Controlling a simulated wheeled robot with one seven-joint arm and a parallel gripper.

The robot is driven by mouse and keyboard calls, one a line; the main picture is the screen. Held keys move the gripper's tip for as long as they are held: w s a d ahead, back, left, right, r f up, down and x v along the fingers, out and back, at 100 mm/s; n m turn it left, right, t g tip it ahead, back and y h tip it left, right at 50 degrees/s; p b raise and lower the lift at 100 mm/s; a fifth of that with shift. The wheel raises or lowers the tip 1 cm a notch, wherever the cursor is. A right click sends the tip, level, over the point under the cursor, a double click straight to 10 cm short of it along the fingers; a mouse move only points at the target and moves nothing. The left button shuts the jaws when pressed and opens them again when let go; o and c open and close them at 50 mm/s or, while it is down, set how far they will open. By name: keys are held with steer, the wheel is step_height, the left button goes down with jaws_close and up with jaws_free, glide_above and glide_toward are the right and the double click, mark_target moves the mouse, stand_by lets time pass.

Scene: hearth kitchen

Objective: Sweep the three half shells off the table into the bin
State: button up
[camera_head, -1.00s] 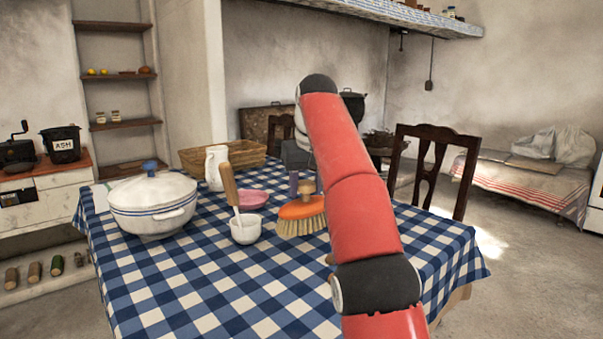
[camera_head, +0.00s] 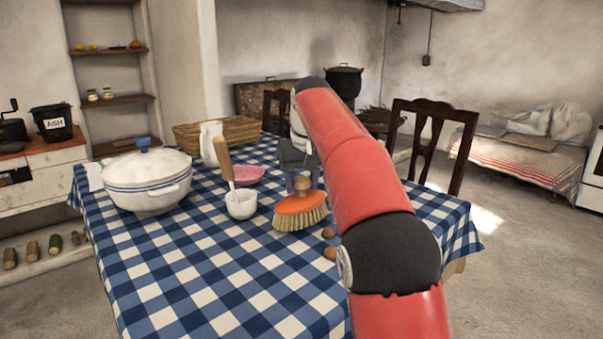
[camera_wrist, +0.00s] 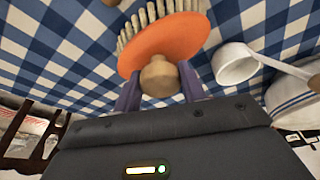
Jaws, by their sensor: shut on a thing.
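My gripper (camera_head: 304,180) is shut on the round wooden knob (camera_wrist: 158,77) of a brush with an orange body (camera_head: 300,205) and pale bristles. The brush is over the checked table (camera_head: 215,285), bristles down; I cannot tell whether they touch the cloth. The wrist view shows the orange body (camera_wrist: 160,45) beyond the two purple fingers. Two small brown half shells, one farther back (camera_head: 328,233) and one nearer (camera_head: 330,252), lie right of the brush, beside my arm. I see no third shell; my arm hides part of the table. A black bucket marked ASH (camera_head: 52,122) stands on the left counter.
A dark chair (camera_head: 428,135) is behind the table's right side. The table's front is clear.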

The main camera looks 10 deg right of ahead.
mark_target(311, 203)
steer(key=shift+s+f, duration=0.1)
steer(key=shift+f, duration=0.45)
steer(key=shift+s+d, duration=0.75)
steer(key=shift+s, duration=0.3)
steer(key=shift+s+d+f+b, duration=0.1)
steer(key=shift+s+d+b, duration=0.2)
steer(key=shift+s+b, duration=0.2)
steer(key=shift+s+d+b, duration=0.7)
steer(key=shift+s+b, duration=0.35)
steer(key=shift+s+d+b, duration=0.7)
steer(key=shift+s+b, duration=0.3)
steer(key=shift+s, duration=0.05)
steer(key=shift+s+d+b, duration=0.7)
steer(key=shift+s+b, duration=0.35)
steer(key=shift+s+d+b, duration=0.45)
steer(key=shift+s+d, duration=0.6)
steer(key=shift+s, duration=0.5)
steer(key=shift+s+d+b, duration=0.45)
steer(key=shift+s+d, duration=0.55)
steer(key=shift+s, duration=0.5)
steer(key=shift+s+d+b, duration=0.45)
steer(key=shift+s+d, duration=0.6)
steer(key=shift+s, duration=0.5)
step_height(311, 203, up, 7)
steer(key=p, duration=0.7)
